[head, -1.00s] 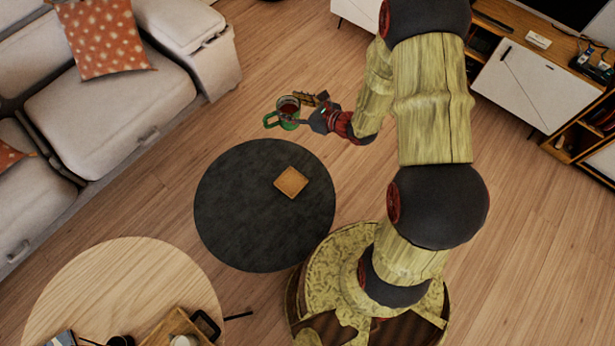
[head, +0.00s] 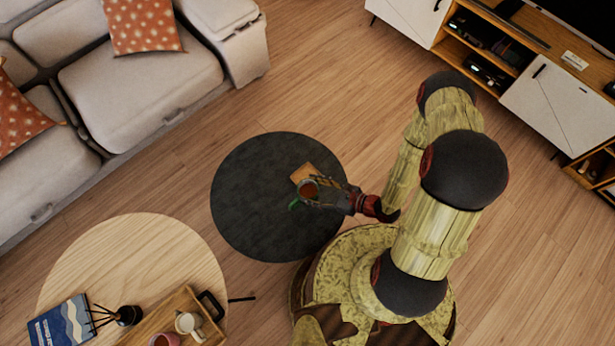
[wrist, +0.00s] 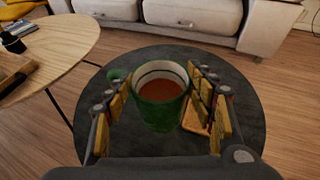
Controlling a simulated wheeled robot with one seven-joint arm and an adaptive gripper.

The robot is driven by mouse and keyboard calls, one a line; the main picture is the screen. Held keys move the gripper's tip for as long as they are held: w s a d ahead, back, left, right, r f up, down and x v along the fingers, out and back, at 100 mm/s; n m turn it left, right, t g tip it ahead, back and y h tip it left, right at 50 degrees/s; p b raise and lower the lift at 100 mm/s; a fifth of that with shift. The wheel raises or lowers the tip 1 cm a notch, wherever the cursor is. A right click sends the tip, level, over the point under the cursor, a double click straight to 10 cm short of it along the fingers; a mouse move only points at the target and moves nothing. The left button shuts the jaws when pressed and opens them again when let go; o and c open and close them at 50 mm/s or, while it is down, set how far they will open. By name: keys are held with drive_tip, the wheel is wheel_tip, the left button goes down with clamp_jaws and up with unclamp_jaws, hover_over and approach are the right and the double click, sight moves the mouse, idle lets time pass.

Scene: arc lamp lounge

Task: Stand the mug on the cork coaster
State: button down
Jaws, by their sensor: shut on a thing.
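The green mug (head: 308,188), with reddish-brown liquid inside, is held upright by my gripper (head: 318,194) above the dark round table. In the wrist view the mug (wrist: 158,114) sits between the two fingers of my gripper (wrist: 160,100), with its handle out to the left. The square cork coaster (head: 304,171) lies on the table, partly hidden behind the mug and gripper in the head view. In the wrist view the coaster (wrist: 196,120) shows to the right of the mug, partly behind the right finger. I cannot tell the exact height of the mug's base.
The dark round table (head: 250,215) is otherwise bare. A light wooden table (head: 110,260) at lower left holds a tray (head: 160,325), a white jug (head: 187,322) and a book (head: 62,325). A sofa (head: 130,85) stands beyond; a media cabinet (head: 555,105) is at upper right.

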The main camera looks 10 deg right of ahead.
drive_tip(key=shift+w+f, duration=0.1)
drive_tip(key=shift+f, duration=0.1)
drive_tip(key=w+d+f+b, duration=0.1)
drive_tip(key=w+f+b, duration=0.6)
drive_tip(key=w+f, duration=0.5)
drive_tip(key=shift+w+d+f, duration=0.3)
drive_tip(key=shift+w+f, duration=0.05)
drive_tip(key=shift+w, duration=0.3)
drive_tip(key=shift+f, duration=0.1)
drive_tip(key=c, duration=0.7)
unclamp_jaws()
